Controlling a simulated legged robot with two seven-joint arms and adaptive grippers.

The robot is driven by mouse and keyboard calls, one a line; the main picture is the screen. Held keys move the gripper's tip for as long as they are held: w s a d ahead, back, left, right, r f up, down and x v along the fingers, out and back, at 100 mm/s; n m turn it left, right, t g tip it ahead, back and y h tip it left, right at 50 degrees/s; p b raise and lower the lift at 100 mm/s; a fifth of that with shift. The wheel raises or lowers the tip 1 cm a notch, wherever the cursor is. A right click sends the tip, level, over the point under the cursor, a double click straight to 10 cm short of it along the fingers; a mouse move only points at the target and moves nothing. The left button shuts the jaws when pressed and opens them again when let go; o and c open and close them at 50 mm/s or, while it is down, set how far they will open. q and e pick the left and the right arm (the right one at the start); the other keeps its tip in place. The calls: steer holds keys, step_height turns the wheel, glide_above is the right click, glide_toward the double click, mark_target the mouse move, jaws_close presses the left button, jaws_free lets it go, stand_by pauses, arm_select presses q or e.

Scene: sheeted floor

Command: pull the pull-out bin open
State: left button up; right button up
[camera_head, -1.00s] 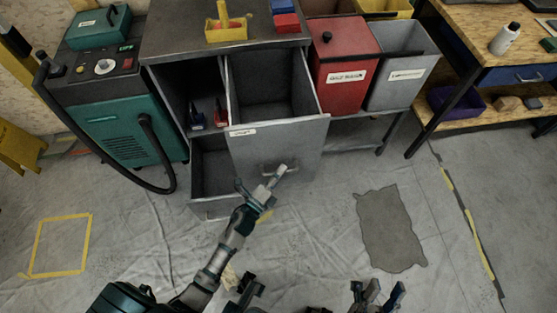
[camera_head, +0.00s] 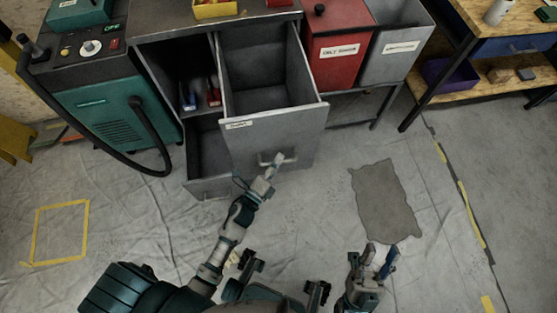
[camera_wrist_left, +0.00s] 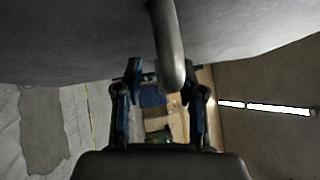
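The grey pull-out bin (camera_head: 262,140) stands well out from the cabinet in the head view, with its empty-looking inside showing. Its bar handle (camera_head: 278,160) is low on the front panel. My left gripper (camera_head: 264,178) is at this handle. In the left wrist view the handle (camera_wrist_left: 169,45) reaches down between the two fingertips of my left gripper (camera_wrist_left: 162,75). The fingers stand apart with a gap beside the handle, so they look open around it. The bin's front panel (camera_wrist_left: 70,35) fills the top of that view. My right gripper (camera_head: 377,258) is open and empty above the floor.
A lower grey bin (camera_head: 207,160) also stands partly out, to the left. A teal machine (camera_head: 118,120) with a black hose is left of the cabinet. A red bin (camera_head: 338,50) and a workbench (camera_head: 470,75) are to the right.

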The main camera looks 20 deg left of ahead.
arm_select(q)
steer(key=shift+r, duration=0.15)
steer(key=shift+s, duration=0.3)
steer(key=v, duration=1.1)
steer(key=shift+s+f, duration=0.2)
steer(key=shift+f, duration=0.05)
steer(key=shift+a, duration=0.15)
